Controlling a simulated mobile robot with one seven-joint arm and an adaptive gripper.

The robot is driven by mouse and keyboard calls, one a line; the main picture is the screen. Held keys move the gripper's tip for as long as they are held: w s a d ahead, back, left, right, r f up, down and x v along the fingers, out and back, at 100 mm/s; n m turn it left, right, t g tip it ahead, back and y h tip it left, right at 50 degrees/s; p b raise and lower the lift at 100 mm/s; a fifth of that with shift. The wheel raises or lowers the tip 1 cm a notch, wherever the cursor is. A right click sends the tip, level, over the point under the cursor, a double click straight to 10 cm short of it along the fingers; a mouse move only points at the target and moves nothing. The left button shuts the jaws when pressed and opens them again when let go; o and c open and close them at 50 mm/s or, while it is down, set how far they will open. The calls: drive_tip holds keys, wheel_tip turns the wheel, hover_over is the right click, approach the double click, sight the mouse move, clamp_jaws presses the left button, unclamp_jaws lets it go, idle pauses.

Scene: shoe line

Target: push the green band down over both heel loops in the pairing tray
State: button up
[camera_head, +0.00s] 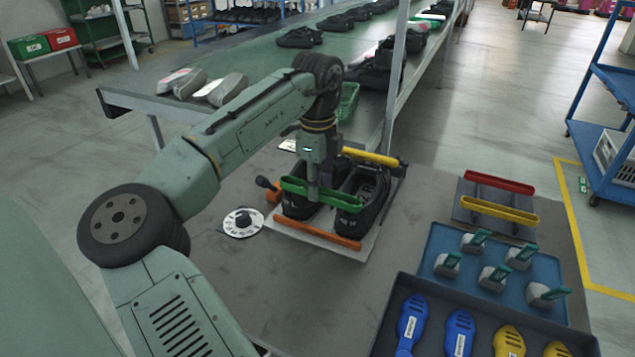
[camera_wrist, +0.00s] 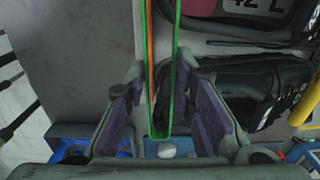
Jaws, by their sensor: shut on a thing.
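My gripper (camera_head: 313,184) is shut on the green band (camera_head: 337,199), a long narrow loop lying level across the tops of both black shoes. In the wrist view the band (camera_wrist: 149,70) runs between the two fingers of my gripper (camera_wrist: 160,80). The left shoe (camera_head: 298,209) and right shoe (camera_head: 366,204) stand side by side in the pale pairing tray (camera_head: 348,251). In the wrist view a black shoe (camera_wrist: 235,80) lies right of the band. The heel loops are not clearly visible, so I cannot tell whether the band is around them.
An orange bar (camera_head: 318,236) lines the tray's near edge and a yellow bar (camera_head: 370,157) its far edge. A white dial (camera_head: 242,222) lies left. A rack with red and yellow bands (camera_head: 500,210) and a blue tray (camera_head: 440,238) stand right. The bench's left front is clear.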

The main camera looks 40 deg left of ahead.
drive_tip(key=shift+f, duration=0.1)
drive_tip(key=o, duration=1)
drive_tip(key=shift+c, duration=0.2)
wheel_tip(320, 180, up, 9)
drive_tip(key=p, duration=0.6)
idle(0.8)
